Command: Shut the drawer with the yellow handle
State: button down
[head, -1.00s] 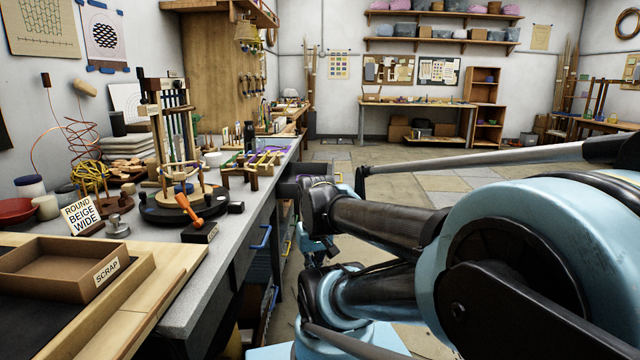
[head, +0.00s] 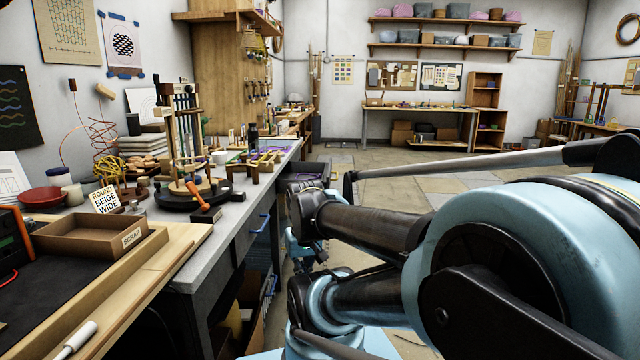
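A dark grey drawer (head: 310,168) stands pulled out from the right side of the long workbench (head: 240,207), beyond my arm. Its front is partly hidden behind my black arm joint, and I cannot make out a yellow handle on it now. A blue handle (head: 261,224) shows on a nearer, shut drawer front of the same bench. My arm fills the right and lower middle of the head view, with its black elbow just in front of the open drawer. I cannot make out my gripper or its fingers; they seem hidden behind the arm links.
The bench top holds a scrap tray (head: 92,236), a round black turntable (head: 180,208) with an orange-handled tool (head: 198,196), and a sign card (head: 105,199). Shelves with several items lie under the bench. Open tiled floor (head: 400,163) extends beyond my arm to a back table (head: 420,107).

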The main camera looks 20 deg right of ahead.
aim_at(287, 175)
jog(key=u, duration=1.6)
jog(key=k, duration=1)
jog(key=z, duration=1.85)
jog(key=i, duration=1.05)
